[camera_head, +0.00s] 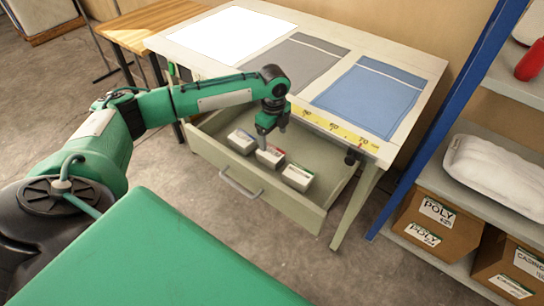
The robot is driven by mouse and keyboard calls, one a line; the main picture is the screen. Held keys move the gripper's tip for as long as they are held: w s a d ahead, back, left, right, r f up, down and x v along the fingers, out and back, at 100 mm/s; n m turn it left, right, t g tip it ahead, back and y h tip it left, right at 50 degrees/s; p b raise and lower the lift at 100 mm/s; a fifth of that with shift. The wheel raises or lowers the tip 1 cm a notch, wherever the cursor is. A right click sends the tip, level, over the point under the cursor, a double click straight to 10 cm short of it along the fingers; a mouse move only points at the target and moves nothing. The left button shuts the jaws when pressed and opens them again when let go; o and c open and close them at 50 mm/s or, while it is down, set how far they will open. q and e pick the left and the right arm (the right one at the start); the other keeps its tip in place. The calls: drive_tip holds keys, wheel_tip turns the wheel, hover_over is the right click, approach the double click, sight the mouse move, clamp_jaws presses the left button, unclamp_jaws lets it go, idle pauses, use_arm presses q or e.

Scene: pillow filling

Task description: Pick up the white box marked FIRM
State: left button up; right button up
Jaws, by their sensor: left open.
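Three small white boxes stand in a row in the open drawer (310,215) under the table. The left box (241,141) has a dark mark, the middle box (271,157) shows a red patch, and the right box (297,178) has a green edge. Their lettering is too small to read, so I cannot tell which is marked FIRM. My left gripper (272,139) points down over the drawer, open, at the left and middle boxes. It partly covers the space between them, and I cannot tell whether it touches either. My right gripper is out of view.
The table (425,64) above carries white, grey and blue sheets (370,97) and a yellow measuring strip (335,127). A blue-posted shelf (440,120) at the right holds a white pillow (495,172) and cardboard cartons (432,222). The drawer's right part is empty.

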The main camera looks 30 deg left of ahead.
sight(271, 152)
use_arm(q)
wheel_tip(271, 152, down, 4)
drive_tip(key=shift+f, duration=0.15)
drive_tip(key=shift+s+a+f, duration=0.1)
drive_tip(key=shift+s+f, duration=0.05)
drive_tip(key=shift+f, duration=0.15)
wheel_tip(271, 152, down, 4)
drive_tip(key=shift+s+a+f, duration=0.15)
drive_tip(key=shift+f, duration=0.1)
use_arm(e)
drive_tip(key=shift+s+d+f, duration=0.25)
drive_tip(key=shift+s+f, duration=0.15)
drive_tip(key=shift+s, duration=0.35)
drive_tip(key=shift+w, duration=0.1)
use_arm(q)
drive_tip(key=c, duration=1.1)
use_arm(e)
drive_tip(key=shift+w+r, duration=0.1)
